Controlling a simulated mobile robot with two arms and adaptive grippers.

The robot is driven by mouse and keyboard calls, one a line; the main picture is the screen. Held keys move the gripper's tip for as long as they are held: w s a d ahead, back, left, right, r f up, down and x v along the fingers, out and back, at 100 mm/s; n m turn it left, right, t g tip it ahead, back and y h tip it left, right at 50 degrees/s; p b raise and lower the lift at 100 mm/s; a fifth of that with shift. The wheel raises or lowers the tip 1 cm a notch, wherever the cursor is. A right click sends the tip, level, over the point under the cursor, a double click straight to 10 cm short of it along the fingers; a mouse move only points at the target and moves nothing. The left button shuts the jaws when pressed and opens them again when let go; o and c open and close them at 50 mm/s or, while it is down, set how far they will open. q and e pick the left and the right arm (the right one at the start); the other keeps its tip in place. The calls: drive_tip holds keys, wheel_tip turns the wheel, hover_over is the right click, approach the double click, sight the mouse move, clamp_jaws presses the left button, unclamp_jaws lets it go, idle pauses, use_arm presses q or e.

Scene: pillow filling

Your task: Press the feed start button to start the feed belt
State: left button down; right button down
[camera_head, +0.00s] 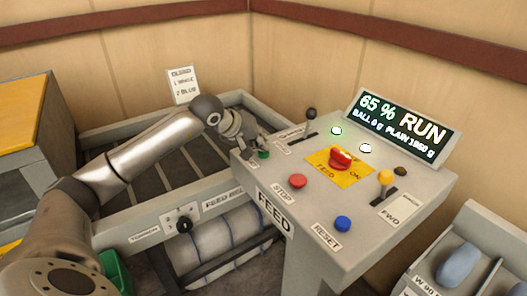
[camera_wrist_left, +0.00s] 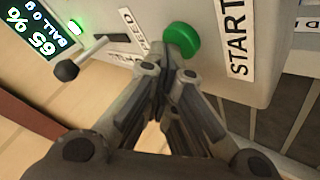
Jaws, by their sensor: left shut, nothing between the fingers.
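The feed control console (camera_head: 345,235) stands at the centre right. Its green start button (camera_head: 263,154) sits at the console's left edge, and it shows large and round in the left wrist view (camera_wrist_left: 183,38) beside a START label (camera_wrist_left: 235,40). My left gripper (camera_head: 256,145) is shut and empty, with its fingertips right at the green button. In the left wrist view the fingertips (camera_wrist_left: 168,72) reach the button's lower edge; I cannot tell whether they touch it. The feed belt bed (camera_head: 165,165) lies behind my left arm. My right gripper is not in view.
The console also has a red STOP button (camera_head: 298,181), a blue RESET button (camera_head: 343,223), a red FEED switch (camera_head: 340,159) on a yellow plate, and a yellow-knobbed lever (camera_head: 385,178). A black-knobbed lever (camera_head: 311,114) stands near my gripper. The display (camera_head: 402,128) reads 65 % RUN.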

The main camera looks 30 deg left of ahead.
use_arm(q)
drive_tip(key=shift+r+p, duration=0.45)
drive_tip(key=shift+r, duration=0.4)
wheel_tip(320, 180, up, 5)
drive_tip(key=p, duration=0.3)
idle(0.4)
drive_tip(key=shift+f, duration=0.1)
idle(0.4)
